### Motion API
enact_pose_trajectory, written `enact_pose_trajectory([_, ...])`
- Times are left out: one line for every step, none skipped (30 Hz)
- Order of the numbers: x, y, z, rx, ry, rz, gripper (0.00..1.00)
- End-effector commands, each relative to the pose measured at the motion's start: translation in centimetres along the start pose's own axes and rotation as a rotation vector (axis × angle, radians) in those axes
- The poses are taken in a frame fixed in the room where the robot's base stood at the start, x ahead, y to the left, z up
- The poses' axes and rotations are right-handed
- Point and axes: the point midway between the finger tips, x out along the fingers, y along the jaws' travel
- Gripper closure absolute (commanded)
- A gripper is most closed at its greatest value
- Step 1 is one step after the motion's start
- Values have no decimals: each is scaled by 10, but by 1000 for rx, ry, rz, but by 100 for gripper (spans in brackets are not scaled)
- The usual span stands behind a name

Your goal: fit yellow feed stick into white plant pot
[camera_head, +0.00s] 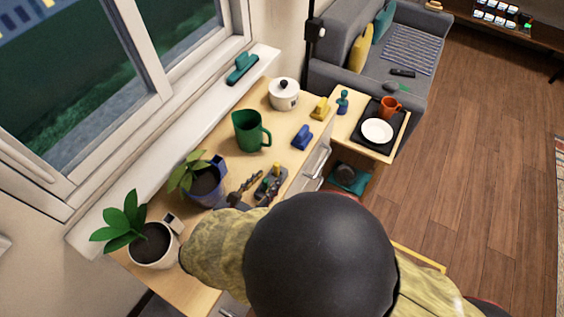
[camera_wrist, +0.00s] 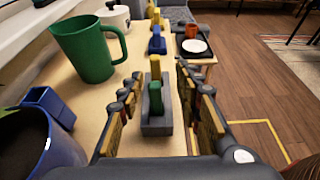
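The yellow feed stick (camera_wrist: 155,66) stands upright in a grey holder (camera_wrist: 157,130), behind a green stick (camera_wrist: 156,97). Its yellow top (camera_head: 277,168) also shows in the head view. My gripper (camera_wrist: 160,88) is open, with its fingers to the left and right of the holder and nothing visibly held. In the head view my gripper (camera_head: 256,188) is over the counter at the holder. The white plant pot (camera_head: 150,262) stands at the lower left with a leafy plant, dark soil and a small white square socket (camera_head: 172,221) at its rim.
A blue plant pot (camera_head: 203,195) with a blue socket stands between the white pot and my gripper. A green pitcher (camera_head: 249,131), a white lidded pot (camera_head: 284,95), and blue (camera_head: 302,137) and yellow (camera_head: 320,108) pieces stand farther back. The window sill borders the counter's left.

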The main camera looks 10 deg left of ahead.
Motion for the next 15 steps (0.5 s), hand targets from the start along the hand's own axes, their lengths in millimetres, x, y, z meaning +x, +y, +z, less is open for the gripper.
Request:
enact_pose_trajectory([1, 0, 0, 0, 0, 0, 65])
enact_pose_trajectory([3, 0, 0, 0, 0, -1, 65])
enact_pose_trajectory([6, 0, -1, 1, 0, -2, 65])
enact_pose_trajectory([8, 0, -1, 1, 0, -2, 65])
enact_pose_trajectory([12, 0, -1, 1, 1, -3, 65])
enact_pose_trajectory([16, 0, -2, 2, 1, -3, 65])
enact_pose_trajectory([20, 0, -2, 2, 1, -3, 65])
enact_pose_trajectory([23, 0, -2, 2, 1, -2, 65])
enact_pose_trajectory([26, 0, -2, 2, 1, -2, 65])
enact_pose_trajectory([29, 1, -2, 2, 1, -2, 65])
enact_pose_trajectory([32, 1, -3, 2, 1, -2, 65])
enact_pose_trajectory([36, 2, -4, 2, 0, -2, 65])
enact_pose_trajectory([40, 3, -4, 2, 0, -2, 65])
enact_pose_trajectory([45, 4, -6, 2, 0, -4, 65])
enact_pose_trajectory([51, 5, -7, 2, 0, -4, 65])
